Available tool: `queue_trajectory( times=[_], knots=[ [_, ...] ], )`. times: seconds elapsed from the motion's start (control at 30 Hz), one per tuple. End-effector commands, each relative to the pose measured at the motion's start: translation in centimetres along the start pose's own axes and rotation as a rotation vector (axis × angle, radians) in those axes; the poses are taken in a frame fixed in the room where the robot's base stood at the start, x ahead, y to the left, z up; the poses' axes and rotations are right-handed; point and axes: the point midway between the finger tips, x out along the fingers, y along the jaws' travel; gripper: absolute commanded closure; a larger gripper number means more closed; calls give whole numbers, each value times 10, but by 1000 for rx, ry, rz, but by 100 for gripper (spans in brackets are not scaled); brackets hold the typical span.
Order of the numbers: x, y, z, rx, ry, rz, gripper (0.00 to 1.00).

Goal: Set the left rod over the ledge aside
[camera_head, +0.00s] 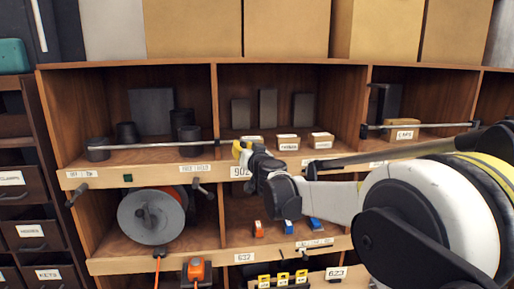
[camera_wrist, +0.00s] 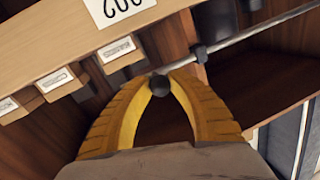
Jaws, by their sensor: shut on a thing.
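The left rod (camera_head: 165,146) is a thin pale bar lying across the front of the upper left compartment, along the ledge (camera_head: 140,173). My gripper (camera_head: 240,149), with yellow fingers, is at the rod's right end, by the divider. In the wrist view my gripper (camera_wrist: 159,88) is shut on the rod's dark round end knob. The rod (camera_wrist: 265,26) runs from there to the upper right, with a dark collar beside the divider. A second rod (camera_head: 440,126) crosses the right compartment, apart from my gripper.
Dark cylinders (camera_head: 127,132) stand behind the left rod. Small labelled boxes (camera_head: 288,142) sit in the middle compartment, close to my gripper. A cable reel (camera_head: 150,216) and an orange tool (camera_head: 196,270) are below. Large cardboard boxes (camera_head: 285,28) line the top.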

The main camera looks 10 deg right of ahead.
Motion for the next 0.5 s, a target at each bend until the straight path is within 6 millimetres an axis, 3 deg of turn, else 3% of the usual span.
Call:
queue_trajectory(
  times=[0.47,0.5],
  knots=[
    [2,-8,1,0,0,0,100],
    [2,-8,1,0,0,0,75]
  ],
)
